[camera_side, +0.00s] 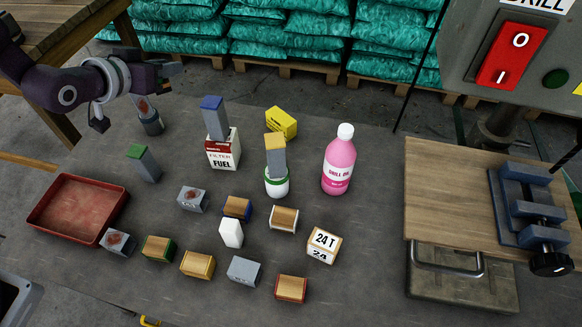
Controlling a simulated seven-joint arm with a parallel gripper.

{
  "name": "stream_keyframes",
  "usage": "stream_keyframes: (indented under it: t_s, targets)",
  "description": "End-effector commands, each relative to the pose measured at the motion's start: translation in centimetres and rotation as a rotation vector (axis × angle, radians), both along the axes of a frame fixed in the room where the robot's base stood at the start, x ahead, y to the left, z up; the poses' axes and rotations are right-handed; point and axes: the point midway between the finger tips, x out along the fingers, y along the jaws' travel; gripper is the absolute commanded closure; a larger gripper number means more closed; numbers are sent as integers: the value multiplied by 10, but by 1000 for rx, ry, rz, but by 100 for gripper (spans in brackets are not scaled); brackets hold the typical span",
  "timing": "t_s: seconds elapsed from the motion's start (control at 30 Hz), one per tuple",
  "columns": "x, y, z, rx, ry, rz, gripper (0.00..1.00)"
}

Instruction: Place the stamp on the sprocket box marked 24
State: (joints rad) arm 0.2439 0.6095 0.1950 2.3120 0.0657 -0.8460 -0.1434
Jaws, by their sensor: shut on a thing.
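The box marked 24 (323,244) is a small pale box with "24 T" on its top and "24" on its front. It sits on the bench, right of the small blocks, with nothing on top. My gripper (150,85) is at the upper left, above the bench and far from that box. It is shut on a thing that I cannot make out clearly. A grey piece with a rust-brown patch (143,105) shows just below it, over a dark grey cylinder (151,124). I cannot tell whether that piece is held or which thing is the stamp.
A blue-topped block stands on the FUEL filter box (222,151); a yellow-topped block stands on a white-green can (277,184). A pink bottle (339,165), a green-topped block (145,163), a white piece (231,233) and several small blocks stand around. A red tray (76,208) lies left.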

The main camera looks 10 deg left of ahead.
Motion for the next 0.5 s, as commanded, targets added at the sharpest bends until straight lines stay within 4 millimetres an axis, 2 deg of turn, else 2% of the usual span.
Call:
stream_keyframes:
  t_s: [0.03,0.1,0.17,0.2,0.3,0.4,0.5]
  targets:
    - [0,-35,0,0,-1,-86,100]
    - [-5,-85,-1,0,-1,-212,100]
    - [-14,-128,0,0,-2,-320,100]
    - [-21,-155,0,0,-3,-390,100]
    - [-45,-221,1,-1,-2,-559,100]
    - [-72,-272,3,0,-3,-700,100]
    - [-97,-312,4,0,-2,-811,100]
